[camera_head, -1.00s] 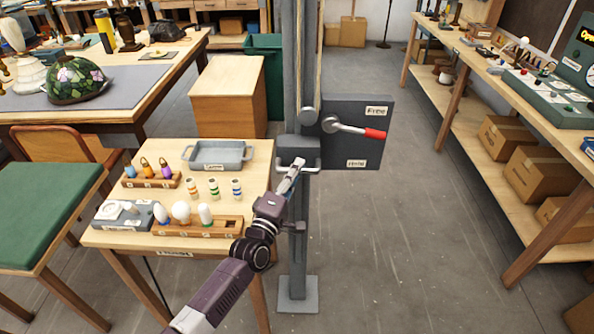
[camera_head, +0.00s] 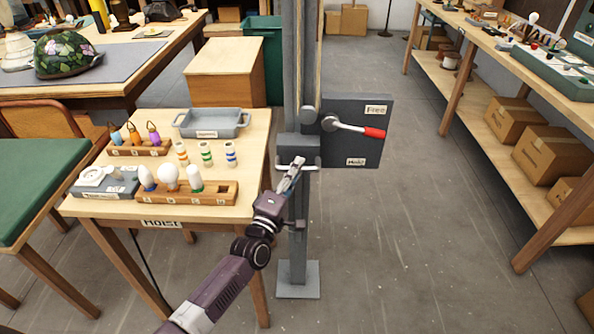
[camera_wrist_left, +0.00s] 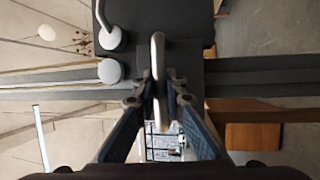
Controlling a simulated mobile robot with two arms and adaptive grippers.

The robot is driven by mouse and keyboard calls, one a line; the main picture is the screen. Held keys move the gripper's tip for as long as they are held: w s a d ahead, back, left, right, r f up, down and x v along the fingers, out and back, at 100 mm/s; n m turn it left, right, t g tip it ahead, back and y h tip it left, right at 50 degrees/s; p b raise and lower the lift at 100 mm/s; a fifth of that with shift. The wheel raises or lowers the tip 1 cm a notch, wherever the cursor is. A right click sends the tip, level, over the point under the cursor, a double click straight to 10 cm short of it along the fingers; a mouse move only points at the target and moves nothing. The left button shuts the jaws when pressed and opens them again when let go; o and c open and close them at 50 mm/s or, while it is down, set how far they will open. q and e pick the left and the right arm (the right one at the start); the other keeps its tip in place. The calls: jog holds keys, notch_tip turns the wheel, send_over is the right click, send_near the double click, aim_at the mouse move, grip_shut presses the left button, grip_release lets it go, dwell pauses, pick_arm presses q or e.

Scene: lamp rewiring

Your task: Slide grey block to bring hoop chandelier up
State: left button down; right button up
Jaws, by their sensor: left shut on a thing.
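The grey block (camera_head: 297,147) sits on the upright grey post (camera_head: 298,240), with a light metal bar handle (camera_head: 312,167) on its front. My left gripper (camera_head: 294,171) is shut on this handle. In the left wrist view, the gripper (camera_wrist_left: 160,105) has its fingers on either side of the handle (camera_wrist_left: 158,60), with the dark block (camera_wrist_left: 185,75) behind it. A small branched hanging fixture (camera_wrist_left: 82,42) shows at the upper left there; I cannot tell whether it is the hoop chandelier. My right gripper is not in view.
Right beside the block is a dark panel (camera_head: 370,110) with a red-tipped lever (camera_head: 352,127). A wooden table (camera_head: 110,208) with bulbs, coloured cylinders and a grey tray (camera_head: 212,123) stands close on the left. A long bench (camera_head: 480,60) stands at the right. The floor between is clear.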

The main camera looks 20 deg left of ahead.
pick_arm(q)
jog(key=shift+f, duration=0.3)
jog(key=c, duration=2)
grip_release()
jog(key=shift+r, duration=0.1)
jog(key=shift+o, duration=0.2)
jog(key=v, duration=1.2)
